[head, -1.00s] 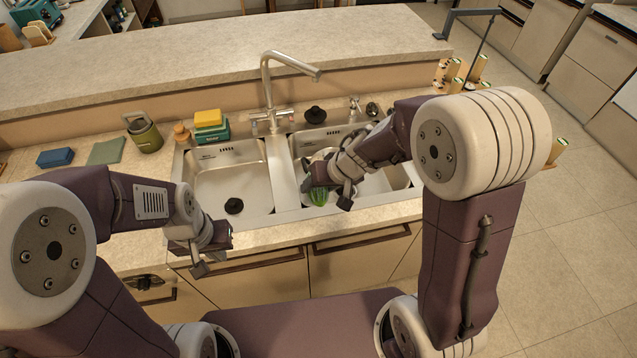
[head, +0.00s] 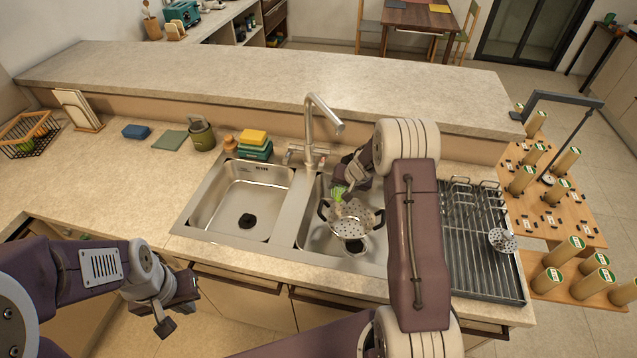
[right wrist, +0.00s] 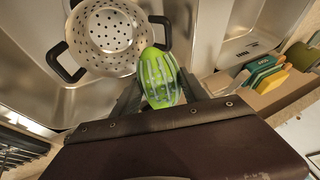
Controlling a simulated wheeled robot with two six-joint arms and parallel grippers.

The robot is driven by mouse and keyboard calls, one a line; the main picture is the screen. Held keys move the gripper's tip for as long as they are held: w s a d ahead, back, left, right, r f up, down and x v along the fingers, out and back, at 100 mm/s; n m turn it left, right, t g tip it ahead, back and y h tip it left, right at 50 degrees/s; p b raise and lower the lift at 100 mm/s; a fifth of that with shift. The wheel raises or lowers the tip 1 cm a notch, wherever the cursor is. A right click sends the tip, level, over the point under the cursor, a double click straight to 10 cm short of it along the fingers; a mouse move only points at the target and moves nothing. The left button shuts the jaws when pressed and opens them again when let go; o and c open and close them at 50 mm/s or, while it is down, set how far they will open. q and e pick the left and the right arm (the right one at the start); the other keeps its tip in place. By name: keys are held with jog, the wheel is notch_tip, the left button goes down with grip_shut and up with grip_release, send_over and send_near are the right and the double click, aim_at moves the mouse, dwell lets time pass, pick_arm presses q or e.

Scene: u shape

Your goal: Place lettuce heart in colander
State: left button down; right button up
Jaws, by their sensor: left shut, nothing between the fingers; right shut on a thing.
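The lettuce heart (right wrist: 160,78) is green with pale streaks, held in my right gripper (right wrist: 158,92). In the head view the lettuce heart (head: 338,193) shows as a small green piece just behind the colander, partly hidden. My right gripper (head: 345,187) is shut on it there. The colander (head: 352,216) is a perforated metal bowl with black handles, standing in the right sink basin. In the right wrist view the colander (right wrist: 106,36) lies beside the lettuce heart, empty as far as I see. My left gripper (head: 178,310) is shut and empty, in front of the counter.
The left basin (head: 222,205) is empty but for its black drain. The faucet (head: 312,120) rises behind the basins. A drying rack (head: 465,240) with a skimmer (head: 503,240) is to the right. Sponges (head: 253,143) and a green canister (head: 202,134) stand at the back left.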

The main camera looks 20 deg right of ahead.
jog(key=shift+m, duration=0.5)
jog(key=d+f+b, duration=0.1)
jog(key=f+b, duration=0.3)
jog(key=s+d+f+b, duration=0.1)
jog(key=f+b, duration=0.3)
jog(key=f, duration=0.1)
jog(key=s+d+f+b, duration=0.1)
jog(key=d+f+b, duration=0.1)
jog(key=f+b, duration=0.3)
jog(key=shift+s+d, duration=0.1)
jog(key=shift+s, duration=0.15)
jog(key=shift+r, duration=0.1)
jog(key=o, duration=1.5)
jog(key=shift+r, duration=0.1)
